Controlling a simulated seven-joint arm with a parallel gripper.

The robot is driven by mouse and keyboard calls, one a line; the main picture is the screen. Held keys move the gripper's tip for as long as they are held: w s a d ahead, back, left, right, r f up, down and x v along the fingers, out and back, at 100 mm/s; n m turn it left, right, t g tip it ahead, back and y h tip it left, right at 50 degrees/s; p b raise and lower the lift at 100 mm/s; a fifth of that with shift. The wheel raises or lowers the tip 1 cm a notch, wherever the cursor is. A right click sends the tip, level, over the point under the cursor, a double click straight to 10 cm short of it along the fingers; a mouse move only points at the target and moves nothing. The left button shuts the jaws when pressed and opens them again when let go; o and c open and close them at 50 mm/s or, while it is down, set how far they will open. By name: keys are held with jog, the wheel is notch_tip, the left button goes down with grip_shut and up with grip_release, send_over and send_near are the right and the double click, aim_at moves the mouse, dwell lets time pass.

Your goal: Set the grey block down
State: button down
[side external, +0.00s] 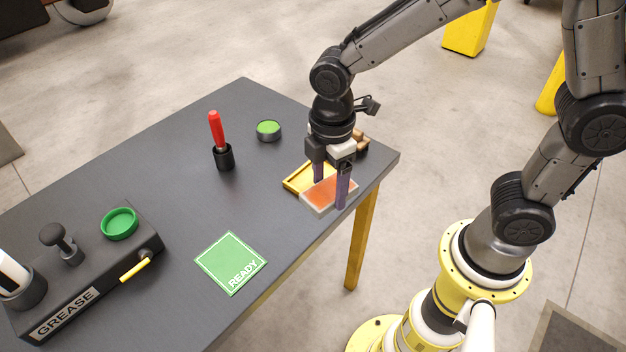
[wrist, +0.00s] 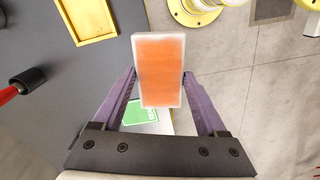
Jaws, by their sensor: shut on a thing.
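The grey block (side external: 317,207) has pale grey sides and an orange face. It is between the purple fingers of my gripper (side external: 330,191), which is shut on it. The block also shows in the wrist view (wrist: 160,70), with its orange face toward the camera. It appears held above the table near the right front edge, but the gap beneath it is hard to judge. A green READY mat (side external: 230,262) lies flat and bare at the table's front; in the wrist view the mat (wrist: 140,111) is partly hidden behind the block and gripper.
A yellow tray (side external: 292,184) sits just behind the block. A red-handled tool stands in a black holder (side external: 224,158), near a green-topped tin (side external: 268,131). The black GREASE station (side external: 90,282) is at left. Bare table lies between the mat and the tray.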

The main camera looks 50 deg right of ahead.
jog(key=shift+s+d+n, duration=0.2)
jog(key=shift+n, duration=0.4)
jog(key=s+d+r+n, duration=0.1)
jog(key=d, duration=0.9)
jog(key=w+f, duration=0.3)
jog(key=w, duration=0.1)
jog(key=w+f, duration=0.3)
jog(key=w, duration=0.2)
jog(key=w+f, duration=0.3)
jog(key=w, duration=0.1)
jog(key=shift+w+d+f, duration=0.25)
jog(key=shift+w+d, duration=0.15)
jog(key=shift+w+f, duration=0.15)
jog(key=shift+f, duration=1.5)
jog(key=shift+f, duration=0.3)
